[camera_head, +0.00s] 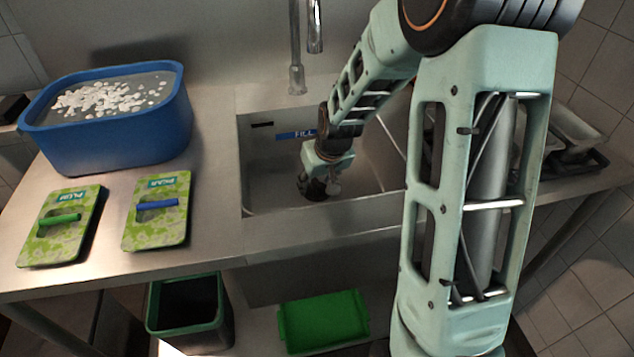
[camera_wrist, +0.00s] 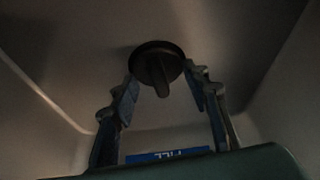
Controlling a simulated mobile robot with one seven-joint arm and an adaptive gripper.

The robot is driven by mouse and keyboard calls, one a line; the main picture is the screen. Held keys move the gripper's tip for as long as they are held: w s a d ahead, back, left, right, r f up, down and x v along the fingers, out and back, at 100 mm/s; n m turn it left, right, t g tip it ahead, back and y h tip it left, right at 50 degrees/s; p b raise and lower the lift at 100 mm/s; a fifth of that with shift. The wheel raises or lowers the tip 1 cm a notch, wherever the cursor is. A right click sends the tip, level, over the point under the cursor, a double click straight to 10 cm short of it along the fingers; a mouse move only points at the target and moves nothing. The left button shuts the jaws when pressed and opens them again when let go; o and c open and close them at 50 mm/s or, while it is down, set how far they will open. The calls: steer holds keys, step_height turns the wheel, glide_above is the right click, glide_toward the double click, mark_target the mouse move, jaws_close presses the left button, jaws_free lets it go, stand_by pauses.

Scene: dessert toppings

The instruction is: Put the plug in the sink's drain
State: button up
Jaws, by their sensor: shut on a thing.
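The plug (camera_wrist: 158,61) is a dark round disc with a raised grip bar, seen in the wrist view between the two fingers. My gripper (camera_wrist: 164,85) is shut on the plug, with one finger at each side of it. In the head view my gripper (camera_head: 318,189) reaches down into the steel sink (camera_head: 265,186), low near its floor. The plug cannot be made out there. The drain is hidden, and I cannot tell whether the plug sits in it or above it.
A blue "FILL" strip (camera_head: 295,134) marks the sink's back wall. A tap (camera_head: 296,75) hangs behind the sink. A blue tub (camera_head: 110,145) with white pieces and two green packs (camera_head: 62,245) (camera_head: 150,230) stand left. A bin (camera_head: 190,330) and green tray (camera_head: 322,322) are below.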

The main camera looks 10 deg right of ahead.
steer(key=o, duration=1.2)
steer(key=shift+r, duration=0.1)
steer(key=shift+r+p, duration=3.9)
steer(key=shift+r, duration=1.05)
